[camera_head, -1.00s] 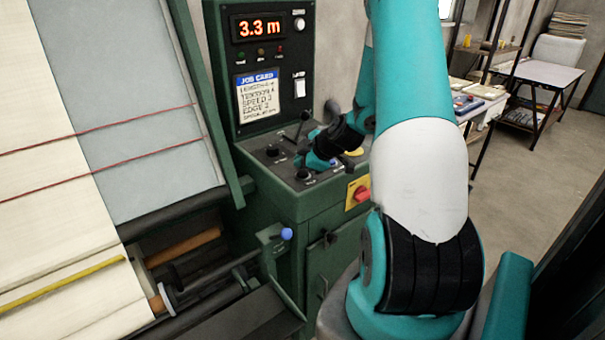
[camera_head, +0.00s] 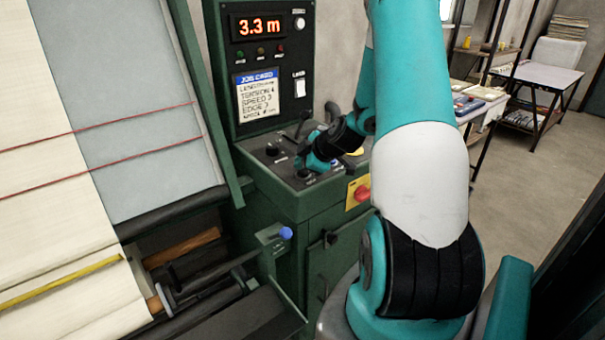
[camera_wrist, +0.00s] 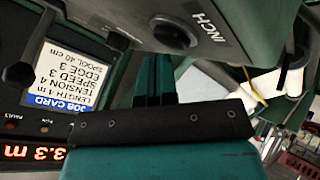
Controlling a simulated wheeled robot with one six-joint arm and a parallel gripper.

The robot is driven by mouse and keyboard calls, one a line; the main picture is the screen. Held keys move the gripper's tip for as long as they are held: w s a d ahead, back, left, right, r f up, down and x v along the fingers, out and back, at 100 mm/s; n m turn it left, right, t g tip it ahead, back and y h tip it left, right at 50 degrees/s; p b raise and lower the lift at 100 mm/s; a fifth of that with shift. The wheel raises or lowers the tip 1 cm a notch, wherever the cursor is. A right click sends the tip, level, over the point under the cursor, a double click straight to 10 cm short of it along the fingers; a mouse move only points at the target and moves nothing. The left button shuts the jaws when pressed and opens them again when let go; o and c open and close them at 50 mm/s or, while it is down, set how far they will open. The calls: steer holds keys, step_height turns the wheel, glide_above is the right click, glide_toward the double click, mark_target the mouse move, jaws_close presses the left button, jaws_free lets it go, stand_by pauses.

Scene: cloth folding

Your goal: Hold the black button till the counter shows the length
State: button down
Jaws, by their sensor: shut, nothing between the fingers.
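The black button (camera_wrist: 175,32), round and labelled INCH, sits on the green console top in the wrist view. My gripper (camera_head: 314,165) is over the console in the head view. Its closed teal fingers (camera_wrist: 155,82) show in the wrist view, pointing at the console near the button, with nothing between them. I cannot tell whether they touch the button. The counter (camera_head: 258,27) shows 3.3 m in red digits, also partly visible in the wrist view (camera_wrist: 35,152). The job card (camera_head: 258,96) gives a length of 4 m in the wrist view (camera_wrist: 65,72).
Other black knobs (camera_head: 272,150) stand on the console, close to my gripper. A red knob on a yellow plate (camera_head: 361,192) is on its front. A blue-tipped lever (camera_head: 286,233) stands lower down. Cream cloth (camera_head: 50,180) with red lines lies at the left.

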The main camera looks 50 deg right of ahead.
mark_target(302, 173)
steer(key=shift+f+b, duration=0.45)
steer(key=shift+b, duration=0.2)
stand_by(0.4)
steer(key=shift+r, duration=0.15)
stand_by(3.9)
steer(key=shift+r+p, duration=0.4)
steer(key=shift+r, duration=0.35)
steer(key=shift+r+p, duration=1.35)
steer(key=shift+r, duration=1.2)
